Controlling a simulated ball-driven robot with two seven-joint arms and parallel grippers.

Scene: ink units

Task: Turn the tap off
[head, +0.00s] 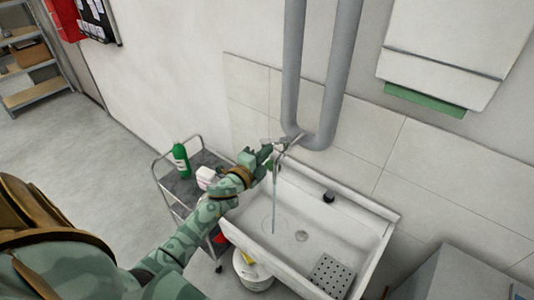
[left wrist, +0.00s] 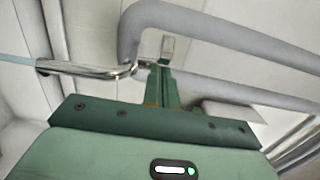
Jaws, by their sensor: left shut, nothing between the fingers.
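The chrome tap (head: 288,142) is on the tiled wall above the white sink (head: 262,240). A thin stream of water (head: 274,200) runs from its spout into the sink. My left gripper (head: 268,152) is at the tap, shut with nothing between its fingers. In the left wrist view the shut fingers (left wrist: 162,82) are close beside the inner end of the spout (left wrist: 95,70), and pale water shows at its outer end. A small metal piece (left wrist: 167,47) shows just beyond the fingertips; I cannot tell whether they touch it. My right gripper is not in view.
Grey pipes (head: 335,75) run down the wall right behind the tap. A trolley (head: 178,188) with a green bottle (head: 181,160) stands left of the sink. A white bucket (head: 250,277) is below the sink's left front. A towel dispenser (head: 445,50) hangs at upper right.

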